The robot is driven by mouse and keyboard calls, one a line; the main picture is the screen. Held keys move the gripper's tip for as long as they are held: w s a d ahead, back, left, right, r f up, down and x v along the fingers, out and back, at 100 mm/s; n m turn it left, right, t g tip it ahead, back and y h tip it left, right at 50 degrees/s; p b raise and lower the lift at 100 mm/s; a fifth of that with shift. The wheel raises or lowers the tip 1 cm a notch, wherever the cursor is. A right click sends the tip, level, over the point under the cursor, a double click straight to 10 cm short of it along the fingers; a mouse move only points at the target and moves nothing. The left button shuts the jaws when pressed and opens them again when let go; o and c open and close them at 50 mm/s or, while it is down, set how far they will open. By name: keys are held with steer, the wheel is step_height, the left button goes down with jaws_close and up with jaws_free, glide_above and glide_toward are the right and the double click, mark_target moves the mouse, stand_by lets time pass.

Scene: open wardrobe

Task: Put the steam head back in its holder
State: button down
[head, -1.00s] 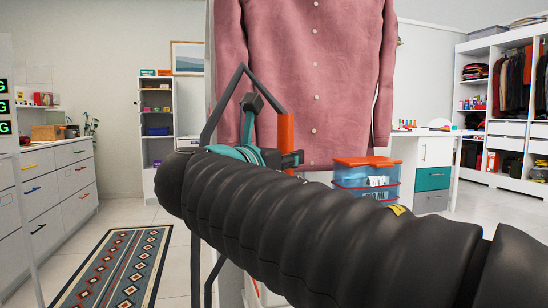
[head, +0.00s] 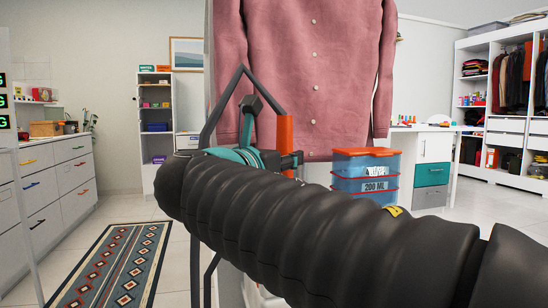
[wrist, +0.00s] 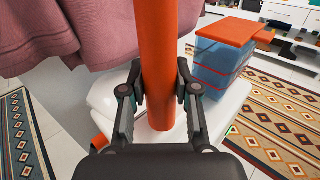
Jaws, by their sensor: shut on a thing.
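The steam head's orange handle (wrist: 158,65) stands roughly upright between the fingers of my gripper (wrist: 158,85) in the wrist view. The gripper is shut on it, and the handle's top runs out of that picture. In the head view the orange handle (head: 285,134) shows as a short upright piece in front of the pink shirt (head: 312,70), at the far end of my arm. My gripper is mostly hidden there by the ribbed black sleeve of my arm. A thin dark bent bar (head: 222,105) stands beside the handle; I cannot tell whether it is the holder.
A blue box with an orange lid (head: 366,152) stands just right of the handle; it also shows in the wrist view (wrist: 225,60). A white rounded body (wrist: 225,125) lies below my gripper. Patterned rugs (head: 122,265) cover parts of the floor. Grey drawers (head: 60,185) stand left.

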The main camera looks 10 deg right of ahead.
steer(key=c, duration=0.8)
jaws_free()
steer(key=shift+o, duration=0.2)
steer(key=shift+f, duration=0.1)
steer(key=v, duration=1.2)
